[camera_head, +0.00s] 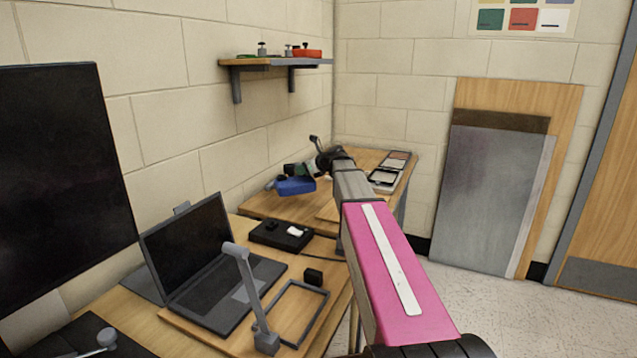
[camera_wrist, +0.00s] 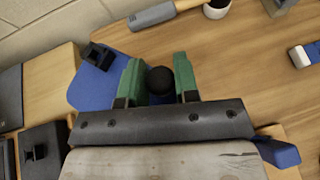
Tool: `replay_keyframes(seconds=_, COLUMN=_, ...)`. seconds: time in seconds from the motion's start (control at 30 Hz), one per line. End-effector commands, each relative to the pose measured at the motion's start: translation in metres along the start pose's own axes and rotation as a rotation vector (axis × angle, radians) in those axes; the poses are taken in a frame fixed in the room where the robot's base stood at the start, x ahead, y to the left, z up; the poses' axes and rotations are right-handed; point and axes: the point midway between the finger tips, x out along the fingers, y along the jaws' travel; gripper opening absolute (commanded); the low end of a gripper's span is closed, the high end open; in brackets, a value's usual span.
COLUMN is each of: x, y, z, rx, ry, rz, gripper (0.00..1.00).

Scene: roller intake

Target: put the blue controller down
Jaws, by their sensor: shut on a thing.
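The blue controller (camera_head: 296,187) hangs at or just above the far wooden table (camera_head: 255,208) in the head view; I cannot tell whether it touches the wood. In the wrist view its blue body (camera_wrist: 92,90) shows left of the fingers, with a small black part on top. A blue end at the lower right (camera_wrist: 280,152) seems to belong to it; my gripper hides the middle. My gripper (camera_wrist: 158,82) has green fingers, shut on the controller around a round black knob. In the head view my arm partly hides the gripper.
A laptop (camera_head: 205,262), a black box (camera_head: 281,236) and a grey frame (camera_head: 299,312) stand on the nearer desk. Flat trays (camera_head: 385,178) lie at the far table's right side. A shelf (camera_head: 275,63) hangs above.

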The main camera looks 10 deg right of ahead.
Motion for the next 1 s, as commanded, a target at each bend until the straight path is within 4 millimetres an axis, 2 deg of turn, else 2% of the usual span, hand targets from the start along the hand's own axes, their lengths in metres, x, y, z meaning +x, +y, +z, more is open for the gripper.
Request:
replay_keyframes(seconds=0.03, x=0.003, y=-0.013, z=-0.006, rx=0.004, ry=0.001, rz=0.000, gripper=0.00)
replay_keyframes(seconds=0.1, x=0.005, y=-0.027, z=-0.014, rx=0.003, ry=0.000, rz=0.000, gripper=0.00)
replay_keyframes(seconds=0.33, x=0.007, y=-0.053, z=-0.032, rx=0.002, ry=0.000, rz=0.001, gripper=0.00)
replay_keyframes(seconds=0.57, x=0.011, y=-0.056, z=-0.043, rx=0.001, ry=0.000, rz=0.002, gripper=0.00)
replay_keyframes(seconds=0.8, x=0.024, y=-0.056, z=-0.069, rx=0.001, ry=0.000, rz=0.001, gripper=0.00)
replay_keyframes(seconds=1.0, x=0.025, y=-0.056, z=-0.071, rx=0.000, ry=0.000, rz=0.001, gripper=0.00)
